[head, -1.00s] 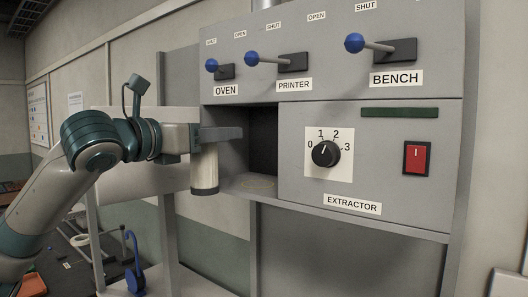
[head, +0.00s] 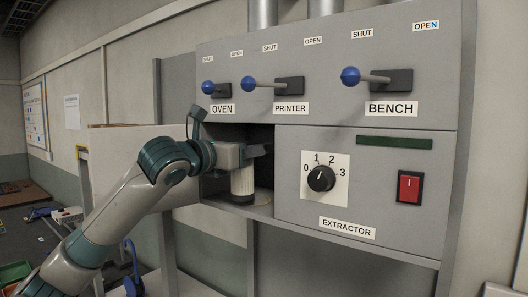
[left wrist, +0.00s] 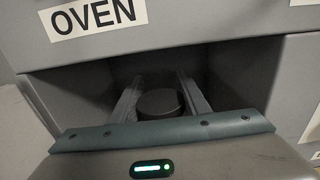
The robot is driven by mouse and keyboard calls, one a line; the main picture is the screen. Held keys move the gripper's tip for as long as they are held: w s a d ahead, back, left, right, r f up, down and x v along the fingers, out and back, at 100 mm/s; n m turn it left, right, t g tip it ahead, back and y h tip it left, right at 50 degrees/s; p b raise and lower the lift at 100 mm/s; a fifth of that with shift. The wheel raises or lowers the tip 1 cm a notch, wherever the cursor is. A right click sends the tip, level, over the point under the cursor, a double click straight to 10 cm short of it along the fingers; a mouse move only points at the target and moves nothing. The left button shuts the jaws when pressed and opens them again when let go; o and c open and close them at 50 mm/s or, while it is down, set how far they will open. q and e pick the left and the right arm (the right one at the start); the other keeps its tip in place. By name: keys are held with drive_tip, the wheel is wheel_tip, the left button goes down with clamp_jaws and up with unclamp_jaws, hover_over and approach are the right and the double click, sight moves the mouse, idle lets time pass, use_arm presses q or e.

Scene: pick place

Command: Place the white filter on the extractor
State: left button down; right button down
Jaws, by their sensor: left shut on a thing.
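The white filter (head: 243,181) is a pale upright cylinder with a dark band at its base. It is inside the open recess on the left of the grey extractor cabinet (head: 400,225). My left gripper (head: 256,151) reaches into the recess and is shut around the filter's upper part. In the left wrist view, the filter's dark round top (left wrist: 160,103) sits between the two fingers. The filter's base is at or just above the recess floor; I cannot tell whether it touches. My right gripper is not in view.
Blue-knobbed levers (head: 349,76) stick out above the recess. A dial (head: 321,178) and a red switch (head: 409,187) are on the panel to the right. The recess walls and ceiling are close around the gripper. A shelf ledge (head: 330,233) runs along the front.

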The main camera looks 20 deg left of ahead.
use_arm(q)
drive_tip(key=shift+w, duration=0.1)
drive_tip(key=w+p, duration=0.1)
drive_tip(key=w+d+f+p, duration=0.1)
drive_tip(key=w+p, duration=0.1)
drive_tip(key=w, duration=0.1)
drive_tip(key=shift+d+f, duration=0.2)
drive_tip(key=shift+f, duration=0.05)
drive_tip(key=shift+d, duration=0.1)
drive_tip(key=shift+f, duration=0.15)
drive_tip(key=c, duration=1)
unclamp_jaws()
drive_tip(key=shift+c, duration=0.2)
drive_tip(key=shift+o, duration=0.2)
